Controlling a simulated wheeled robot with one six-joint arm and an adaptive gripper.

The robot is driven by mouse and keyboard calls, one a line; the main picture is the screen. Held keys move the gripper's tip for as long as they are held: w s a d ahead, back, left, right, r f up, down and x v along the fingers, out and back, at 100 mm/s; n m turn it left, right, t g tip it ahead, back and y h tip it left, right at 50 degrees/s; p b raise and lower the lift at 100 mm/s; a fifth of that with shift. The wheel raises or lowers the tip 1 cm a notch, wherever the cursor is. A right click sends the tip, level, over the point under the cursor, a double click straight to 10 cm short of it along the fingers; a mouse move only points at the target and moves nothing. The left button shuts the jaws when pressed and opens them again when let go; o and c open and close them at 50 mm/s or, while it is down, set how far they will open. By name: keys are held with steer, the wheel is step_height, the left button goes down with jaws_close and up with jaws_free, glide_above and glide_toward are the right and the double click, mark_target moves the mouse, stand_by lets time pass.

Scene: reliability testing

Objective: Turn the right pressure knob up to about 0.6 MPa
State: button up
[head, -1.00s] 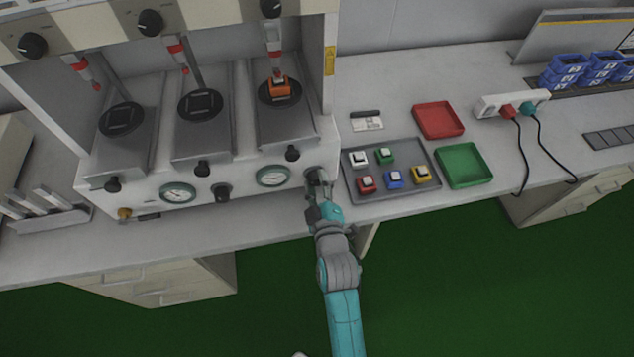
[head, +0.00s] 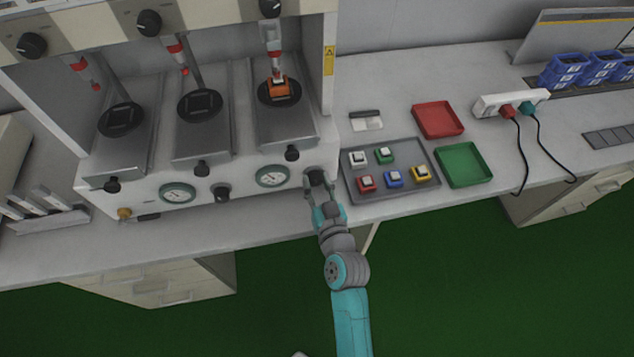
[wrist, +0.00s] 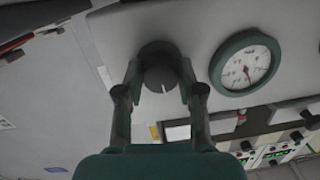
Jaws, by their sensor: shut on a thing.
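The right pressure knob (head: 316,173) is a dark round knob at the right end of the machine's white front panel. In the wrist view the same knob (wrist: 157,62) shows a white mark toward the bottom of the picture. My gripper (head: 319,184) is at this knob, its two fingers shut on the knob's sides; the fingers also show in the wrist view (wrist: 160,80). The right gauge (head: 272,176), green-rimmed, sits left of the knob; in the wrist view this gauge (wrist: 246,65) has a needle pointing down and slightly right. Its numbers are too small to read.
A left gauge (head: 178,193) and a middle knob (head: 221,193) share the panel. A grey tray (head: 405,184) with several coloured buttons lies close right of my gripper. Red (head: 438,119) and green (head: 463,165) trays stand farther right. Open floor lies in front.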

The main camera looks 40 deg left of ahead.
steer(key=m, duration=0.4)
steer(key=shift+f, duration=0.15)
steer(key=shift+m+y, duration=0.5)
steer(key=shift+m, duration=2.1)
steer(key=o, duration=1.1)
steer(key=shift+o, duration=0.2)
steer(key=v, duration=1.2)
steer(key=shift+d, duration=0.1)
